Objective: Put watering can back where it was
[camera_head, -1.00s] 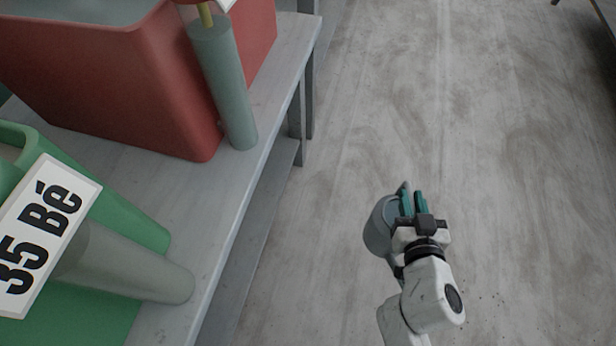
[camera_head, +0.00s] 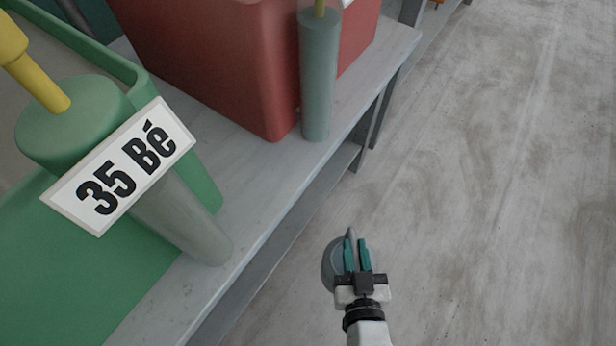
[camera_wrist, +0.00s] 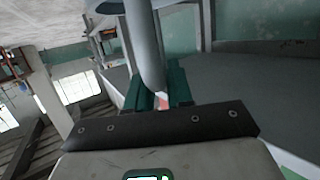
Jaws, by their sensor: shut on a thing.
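The watering can (camera_head: 330,264) is grey and partly hidden behind my gripper in the head view. My gripper (camera_head: 357,252) has teal fingers and is shut on the can, holding it out over the floor to the right of the bench. In the wrist view a smooth grey part of the watering can (camera_wrist: 146,50) runs down between the teal fingers of my gripper (camera_wrist: 160,92).
A long grey bench (camera_head: 262,188) runs along the left. It bears a red bin (camera_head: 215,60), a grey-green cylinder (camera_head: 318,85), and a green bin (camera_head: 60,265) with a "35 Bé" sign (camera_head: 125,167). A lower shelf shows under the bench. The floor (camera_head: 480,170) at right is clear.

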